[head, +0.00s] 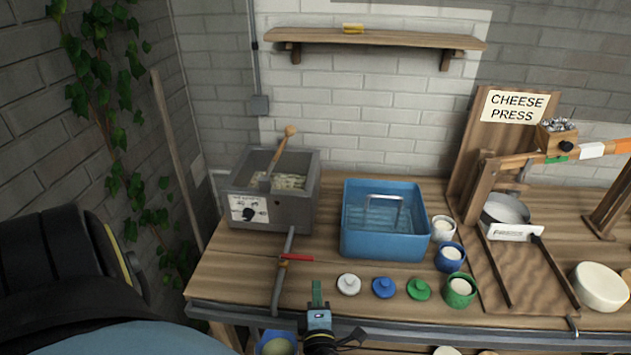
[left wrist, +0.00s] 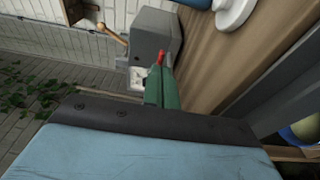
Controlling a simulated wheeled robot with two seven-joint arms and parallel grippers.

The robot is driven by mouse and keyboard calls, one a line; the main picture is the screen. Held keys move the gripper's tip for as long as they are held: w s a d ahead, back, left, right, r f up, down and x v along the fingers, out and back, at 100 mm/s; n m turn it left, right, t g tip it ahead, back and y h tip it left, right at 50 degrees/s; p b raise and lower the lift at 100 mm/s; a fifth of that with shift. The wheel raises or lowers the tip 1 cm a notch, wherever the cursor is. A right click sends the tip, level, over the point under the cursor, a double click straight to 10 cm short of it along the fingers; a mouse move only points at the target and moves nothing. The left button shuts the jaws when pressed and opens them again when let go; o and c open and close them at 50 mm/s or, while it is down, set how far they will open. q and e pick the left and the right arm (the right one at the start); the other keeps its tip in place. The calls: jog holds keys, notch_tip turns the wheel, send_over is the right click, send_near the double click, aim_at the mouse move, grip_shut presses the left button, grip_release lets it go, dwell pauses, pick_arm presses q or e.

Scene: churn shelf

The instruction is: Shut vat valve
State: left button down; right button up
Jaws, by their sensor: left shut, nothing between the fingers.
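The grey vat (head: 284,212) stands at the left of the bench, with a dial on its front and a wooden-handled tool in its pale contents. A grey pipe (head: 278,285) runs from the vat toward the bench's front edge. The valve's red handle (head: 298,258) sticks out to the right, crosswise to the pipe. My left gripper (head: 317,285) is shut and empty, nearer the front edge and a little right of the handle. In the left wrist view its green fingers (left wrist: 164,78) point toward the red handle (left wrist: 160,57); contact cannot be told. My right gripper is not in view.
A blue tub (head: 384,247) stands right of the vat. White, blue and green lids (head: 348,284) lie close to my left gripper's right. Small pots (head: 459,292) and the cheese press (head: 496,150) stand farther right. A blue bucket (head: 275,340) is below the pipe.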

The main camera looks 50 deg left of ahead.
pick_arm(q)
jog(key=v, duration=0.5)
jog(key=shift+f, duration=0.1)
dwell(0.4)
